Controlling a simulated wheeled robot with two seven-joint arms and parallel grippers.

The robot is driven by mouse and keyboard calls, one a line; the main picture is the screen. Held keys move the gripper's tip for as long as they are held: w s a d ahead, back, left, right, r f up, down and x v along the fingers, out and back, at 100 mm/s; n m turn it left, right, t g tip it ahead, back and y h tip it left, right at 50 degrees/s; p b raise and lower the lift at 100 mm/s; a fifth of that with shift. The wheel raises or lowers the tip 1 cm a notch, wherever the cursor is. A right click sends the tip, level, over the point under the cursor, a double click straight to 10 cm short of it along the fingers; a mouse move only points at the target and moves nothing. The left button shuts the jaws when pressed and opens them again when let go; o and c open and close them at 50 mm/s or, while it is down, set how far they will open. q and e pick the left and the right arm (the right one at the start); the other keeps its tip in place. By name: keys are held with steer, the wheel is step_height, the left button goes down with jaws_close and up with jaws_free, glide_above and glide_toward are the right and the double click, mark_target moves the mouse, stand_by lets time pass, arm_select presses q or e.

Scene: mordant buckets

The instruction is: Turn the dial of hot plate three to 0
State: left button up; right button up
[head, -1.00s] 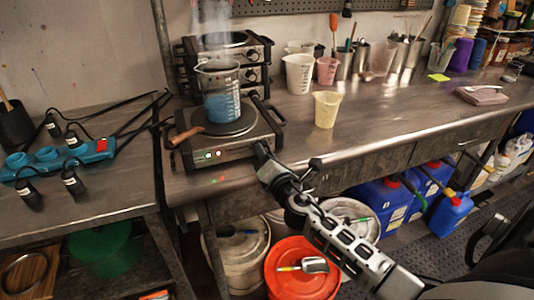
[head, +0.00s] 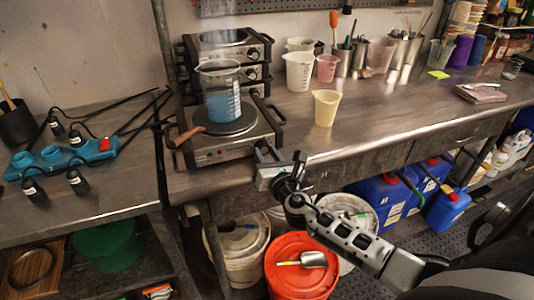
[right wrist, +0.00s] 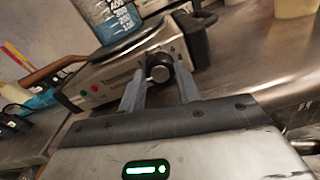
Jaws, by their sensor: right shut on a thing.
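The front hot plate (head: 225,150) stands on the steel bench with a beaker of blue liquid (head: 222,105) on its round plate. In the head view my right gripper (head: 263,154) is at the panel's right end and hides the dial. The dial's setting cannot be read. My left gripper is not in view.
More hot plates (head: 257,72) are stacked behind, with steam above. A yellow cup (head: 326,108) stands to the right. Orange (head: 302,282) and white buckets are below the bench edge.

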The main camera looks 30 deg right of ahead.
stand_by(0.4)
steer(key=o, duration=1)
steer(key=shift+s, duration=0.1)
steer(key=b+v, duration=0.2)
steer(key=v, duration=1.4)
steer(key=shift+f, duration=0.1)
steer(key=s+a+f+m+g+y, duration=0.2)
steer(key=a+f+m, duration=0.3)
steer(key=m, duration=0.4)
steer(key=s+a+f+m+g+y, duration=0.2)
steer(key=s+a+f+m, duration=0.2)
steer(key=m, duration=0.6)
steer(key=s+a+f+m+g+y, duration=0.3)
steer(key=a+f+m, duration=0.3)
steer(key=m, duration=0.3)
steer(key=shift+f+m, duration=0.4)
steer(key=shift+f, duration=0.2)
